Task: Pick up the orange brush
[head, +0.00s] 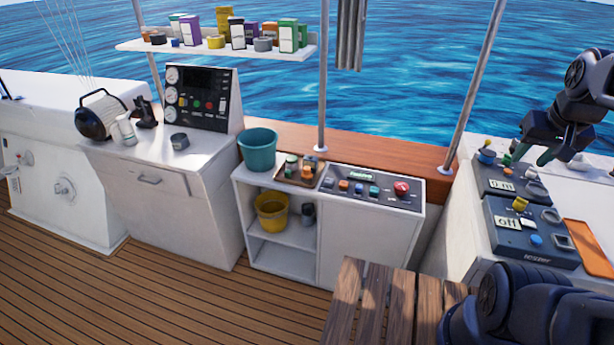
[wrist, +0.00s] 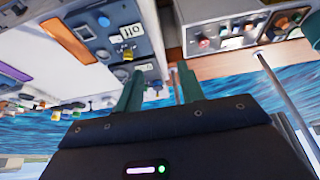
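I cannot make out an orange brush for certain in either view. My gripper (head: 530,155) is at the upper right of the head view, above the control boxes by the rail. In the wrist view my gripper (wrist: 160,70) shows two green fingers spread apart with nothing between them, so it is open and empty. A flat orange panel (head: 589,247) lies beside the control boxes, and it also shows in the wrist view (wrist: 68,40); it does not look like a brush.
Dark control boxes (head: 530,235) with knobs stand at the right. A white cabinet (head: 370,245) holds a teal bucket (head: 258,152), a tray of small items (head: 300,177) and a yellow bucket (head: 272,212). A shelf (head: 220,50) of boxes hangs behind. A slatted wooden bench (head: 372,305) is in front.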

